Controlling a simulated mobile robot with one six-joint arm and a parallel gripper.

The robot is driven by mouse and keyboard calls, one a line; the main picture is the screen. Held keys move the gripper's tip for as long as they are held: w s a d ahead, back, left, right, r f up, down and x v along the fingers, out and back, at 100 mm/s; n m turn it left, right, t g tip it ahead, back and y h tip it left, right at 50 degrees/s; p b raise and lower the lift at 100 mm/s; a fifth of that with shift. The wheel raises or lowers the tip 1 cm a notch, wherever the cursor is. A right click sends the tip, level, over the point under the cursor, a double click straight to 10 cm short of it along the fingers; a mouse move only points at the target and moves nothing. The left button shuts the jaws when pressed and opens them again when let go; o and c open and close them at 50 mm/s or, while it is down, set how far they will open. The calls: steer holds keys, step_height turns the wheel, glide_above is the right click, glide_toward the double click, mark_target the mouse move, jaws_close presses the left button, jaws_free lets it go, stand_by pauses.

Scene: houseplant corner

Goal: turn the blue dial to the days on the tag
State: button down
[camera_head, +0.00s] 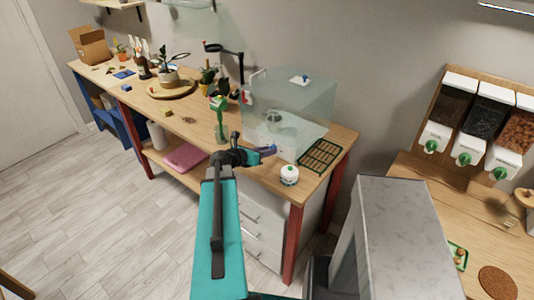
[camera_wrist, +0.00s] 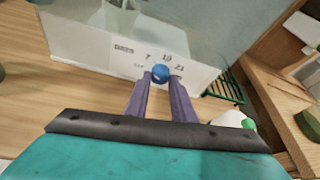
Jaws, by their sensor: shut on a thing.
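The blue dial (camera_wrist: 160,73) sits low on the white front panel (camera_wrist: 190,78) of a clear-walled box (camera_head: 290,98). The panel carries printed marks around the dial; I make out a 7 above it and what looks like 21 at its right, the rest being blurred. My gripper (camera_wrist: 161,82) has its two purple fingers on either side of the dial, shut on it. In the head view, my gripper (camera_head: 267,151) reaches the box front from the left. The dial's pointer is too small to read. I cannot make out any day count on a tag.
A green rack (camera_head: 320,157) lies right of the box. A white round pot with a green top (camera_head: 289,175) stands close in front, near the table edge. Potted plants (camera_head: 168,78) stand further left.

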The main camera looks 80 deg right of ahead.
steer(key=shift+s+d+b, duration=0.1)
steer(key=shift+d+b, duration=0.1)
steer(key=shift+b, duration=0.15)
steer(key=m+t+h+b, duration=0.1)
steer(key=m+b, duration=0.1)
steer(key=b, duration=0.1)
steer(key=shift+s+a+t, duration=0.1)
steer(key=shift+t, duration=0.2)
steer(key=shift+r+m+t+h+b, duration=0.15)
steer(key=shift+m+t+h+b, duration=0.25)
steer(key=shift+m, duration=0.6)
steer(key=shift+s+r+m+t+p, duration=0.1)
steer(key=shift+m+t+p, duration=0.35)
steer(key=shift+p, duration=0.3)
steer(key=c, duration=2.5)
jaws_free()
steer(key=m+t+h+p, duration=0.1)
steer(key=p, duration=0.2)
steer(key=shift+m, duration=0.35)
steer(key=shift+c, duration=0.2)
steer(key=shift+f+m+t+h+p, duration=0.25)
steer(key=shift+m+t+h+p, duration=0.6)
steer(key=shift+m, duration=0.55)
jaws_close()
steer(key=o, duration=1)
jaws_free()
steer(key=shift+f+g, duration=0.1)
steer(key=shift+g, duration=0.2)
steer(key=shift+s+a, duration=0.1)
steer(key=shift+s, duration=0.05)
